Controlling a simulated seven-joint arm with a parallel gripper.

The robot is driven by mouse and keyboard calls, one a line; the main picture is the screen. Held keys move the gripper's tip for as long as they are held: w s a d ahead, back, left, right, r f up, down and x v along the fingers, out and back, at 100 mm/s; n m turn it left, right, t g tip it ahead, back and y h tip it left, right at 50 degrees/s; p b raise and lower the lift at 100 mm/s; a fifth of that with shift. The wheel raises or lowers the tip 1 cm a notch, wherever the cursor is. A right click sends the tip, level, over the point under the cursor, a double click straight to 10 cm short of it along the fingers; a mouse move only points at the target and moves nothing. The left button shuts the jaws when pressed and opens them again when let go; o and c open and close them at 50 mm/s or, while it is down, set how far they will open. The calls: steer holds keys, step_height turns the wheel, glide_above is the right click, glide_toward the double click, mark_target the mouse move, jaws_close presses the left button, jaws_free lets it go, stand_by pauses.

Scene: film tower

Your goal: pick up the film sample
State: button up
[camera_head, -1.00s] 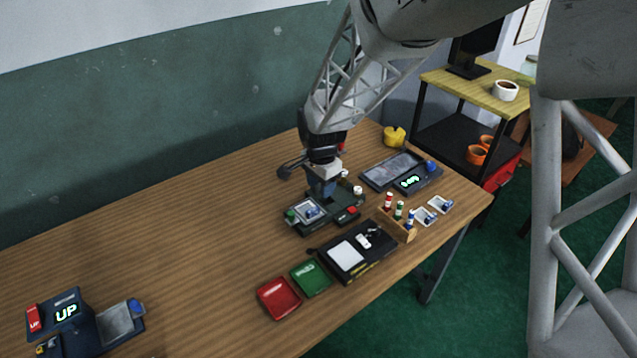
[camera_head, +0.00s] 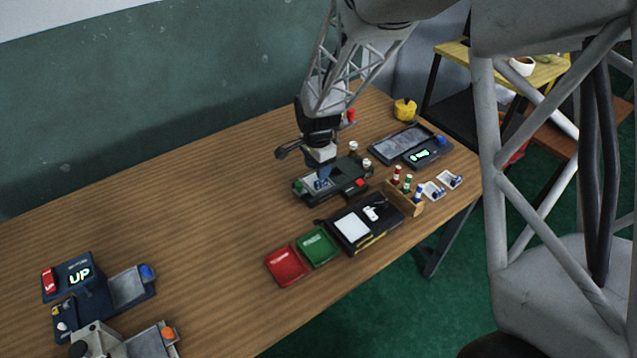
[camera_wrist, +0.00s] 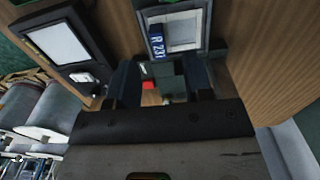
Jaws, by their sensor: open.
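The film sample with a blue tab marked "R 231" (camera_wrist: 158,42) lies in a pale square recess of the dark station (camera_wrist: 188,30) in the wrist view. In the head view its blue tab (camera_head: 321,184) shows at the left end of the dark station (camera_head: 345,185), partly hidden by my gripper. My gripper (camera_head: 320,172) points down just above that end. In the wrist view my gripper (camera_wrist: 163,80) is open, its two dark fingers apart with nothing held between them. The sample shows beyond the fingertips. I cannot tell whether they touch the station.
A black box with a white panel (camera_head: 352,227), green tray (camera_head: 318,245) and red tray (camera_head: 286,266) stand in front. A wooden vial rack (camera_head: 405,200), two blue-tabbed samples (camera_head: 433,190) and a display device (camera_head: 425,152) are right. An "UP" device (camera_head: 75,275) stands far left.

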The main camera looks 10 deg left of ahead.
mark_target(318, 182)
steer(key=shift+f, duration=0.35)
steer(key=shift+f, duration=0.1)
steer(key=shift+s+d+f, duration=0.1)
steer(key=shift+d+f, duration=0.05)
steer(key=shift+f, duration=2.35)
jaws_close()
